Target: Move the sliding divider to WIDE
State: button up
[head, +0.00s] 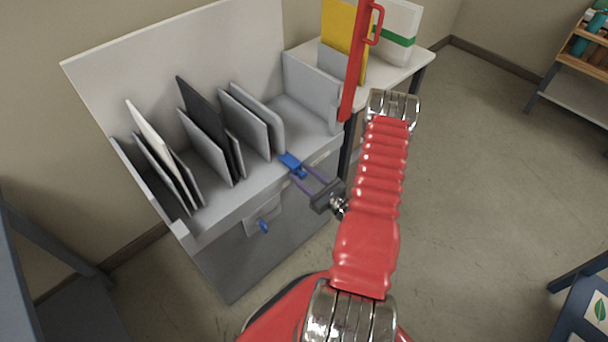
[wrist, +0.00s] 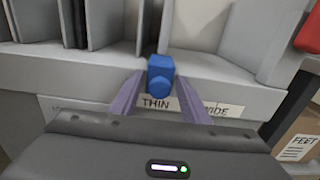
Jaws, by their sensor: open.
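The sliding divider's blue knob (head: 292,165) sits on the front ledge of a grey slotted unit. In the wrist view the blue knob (wrist: 160,76) stands above the THIN label (wrist: 156,103); the WIDE label (wrist: 217,110) is to its right, partly covered by a finger. My gripper (wrist: 160,88) is open, its two purple fingers on either side of the knob. I cannot tell whether either finger touches it. In the head view my gripper (head: 304,173) reaches the knob from the front right. Which panel the knob belongs to is unclear.
Grey, black and white panels (head: 205,145) stand upright in the unit. A second blue knob (head: 264,227) is lower on its front. A red handled bar (head: 357,70) rises at the unit's right end. A side table (head: 411,64) holds yellow and white items.

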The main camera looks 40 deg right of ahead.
jog(key=shift+c, duration=0.4)
grip_shut()
